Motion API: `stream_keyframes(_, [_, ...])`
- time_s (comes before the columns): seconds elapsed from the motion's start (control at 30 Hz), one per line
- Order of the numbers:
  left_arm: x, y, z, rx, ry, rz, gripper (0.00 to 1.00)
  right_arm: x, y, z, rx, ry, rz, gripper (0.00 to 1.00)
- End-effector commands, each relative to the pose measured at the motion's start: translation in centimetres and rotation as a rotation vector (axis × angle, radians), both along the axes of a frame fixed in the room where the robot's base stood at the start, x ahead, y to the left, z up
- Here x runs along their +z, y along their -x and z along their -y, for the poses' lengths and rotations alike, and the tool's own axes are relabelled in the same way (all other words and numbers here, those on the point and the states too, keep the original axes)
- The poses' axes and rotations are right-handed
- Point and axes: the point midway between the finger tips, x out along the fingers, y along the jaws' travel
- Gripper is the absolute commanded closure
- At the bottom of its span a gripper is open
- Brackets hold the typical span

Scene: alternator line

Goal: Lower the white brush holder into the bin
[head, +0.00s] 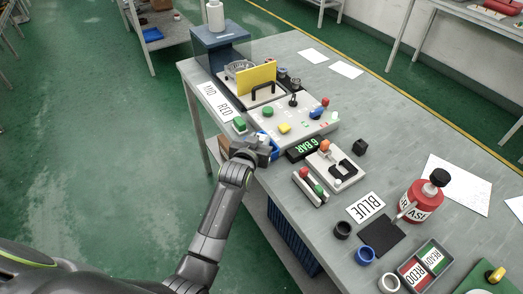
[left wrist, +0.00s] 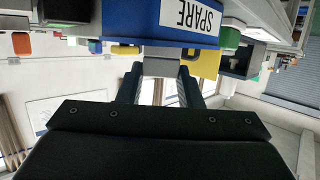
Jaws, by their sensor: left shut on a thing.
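My left gripper (head: 263,147) is at the near left edge of the bench, beside the grey control panel. In the left wrist view the left gripper (left wrist: 161,88) is shut on a small pale block, the white brush holder (left wrist: 160,67). A blue bin (left wrist: 120,47) with a SPARE label shows just beyond the fingertips. In the head view only part of the blue bin (head: 274,152) shows around the gripper. The gripper hides most of the holder there, and I cannot tell whether the holder touches the bin. My right gripper is not in view.
The control panel (head: 290,128) with coloured knobs stands beside the gripper. A green block (head: 239,125) is close on its left, and the 6 BAR display (head: 301,149) on its right. A red bottle (head: 418,203) and a two-part tray (head: 432,254) stand further right.

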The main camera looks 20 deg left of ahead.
Motion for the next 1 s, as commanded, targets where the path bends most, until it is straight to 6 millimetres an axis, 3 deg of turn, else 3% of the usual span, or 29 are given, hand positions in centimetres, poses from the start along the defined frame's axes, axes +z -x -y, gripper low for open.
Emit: stream_keyframes(1.0, [-1.6,0.0,0.0,0.0,0.0,0.0,0.91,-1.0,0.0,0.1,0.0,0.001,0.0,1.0])
